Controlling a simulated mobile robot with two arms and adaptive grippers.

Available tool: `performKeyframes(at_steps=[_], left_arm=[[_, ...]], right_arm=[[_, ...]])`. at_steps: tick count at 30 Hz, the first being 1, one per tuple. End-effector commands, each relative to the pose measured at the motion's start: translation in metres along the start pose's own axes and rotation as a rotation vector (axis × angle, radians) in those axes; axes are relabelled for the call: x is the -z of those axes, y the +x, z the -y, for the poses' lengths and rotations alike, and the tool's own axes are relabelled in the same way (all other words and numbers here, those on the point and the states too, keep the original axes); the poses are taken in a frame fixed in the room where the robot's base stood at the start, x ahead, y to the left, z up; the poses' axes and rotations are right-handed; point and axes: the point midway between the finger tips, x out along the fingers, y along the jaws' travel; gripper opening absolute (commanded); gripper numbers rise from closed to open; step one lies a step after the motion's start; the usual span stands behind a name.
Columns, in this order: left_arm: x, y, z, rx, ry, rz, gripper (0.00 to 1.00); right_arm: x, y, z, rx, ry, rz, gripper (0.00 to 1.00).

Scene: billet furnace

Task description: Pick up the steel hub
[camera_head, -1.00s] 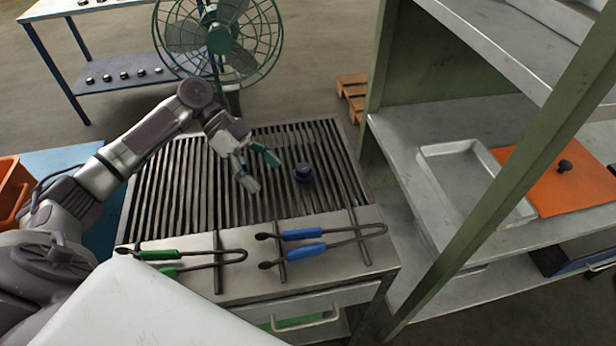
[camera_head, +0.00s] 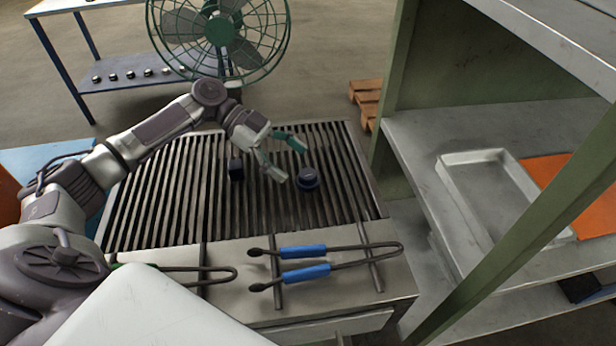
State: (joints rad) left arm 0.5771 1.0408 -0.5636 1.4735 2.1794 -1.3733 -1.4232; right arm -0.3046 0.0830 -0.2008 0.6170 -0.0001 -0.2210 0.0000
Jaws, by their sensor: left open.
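The steel hub appears to be the dark round stepped piece (camera_head: 308,179) lying on the slatted grill table. My left gripper (camera_head: 287,163) comes in from the left and is open. Its two fingers point toward the hub, one tip just left of it and the other just above and behind it. I cannot tell whether either finger touches it. A small dark block (camera_head: 236,169) stands on the slats left of the gripper. My right gripper is not in view.
Blue-handled tongs (camera_head: 305,262) and green-handled tongs (camera_head: 190,269) lie along the table's front ledge. A green-framed shelf with a metal tray (camera_head: 500,205) stands at the right. A green fan (camera_head: 220,32) stands behind the table.

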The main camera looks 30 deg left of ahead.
Motion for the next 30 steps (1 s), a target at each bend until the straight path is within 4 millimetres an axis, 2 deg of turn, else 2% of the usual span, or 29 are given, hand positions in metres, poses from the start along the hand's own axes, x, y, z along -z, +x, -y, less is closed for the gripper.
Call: performKeyframes(at_steps=[5,9,12,20,30], left_arm=[[0.002,0.019,-0.004,-0.005,-0.002,0.0,0.83],[0.001,0.041,-0.005,-0.003,-0.001,-0.001,0.83],[-0.001,0.05,-0.005,-0.001,-0.001,0.001,0.83],[-0.002,0.053,-0.005,0.001,-0.001,0.001,0.83],[-0.002,0.052,-0.005,0.0,-0.001,0.001,0.26]], right_arm=[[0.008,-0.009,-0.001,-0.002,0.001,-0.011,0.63],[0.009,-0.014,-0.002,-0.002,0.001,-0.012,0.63],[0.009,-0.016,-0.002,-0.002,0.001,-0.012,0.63],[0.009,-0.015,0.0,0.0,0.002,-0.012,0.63],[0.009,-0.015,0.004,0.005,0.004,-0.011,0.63]])
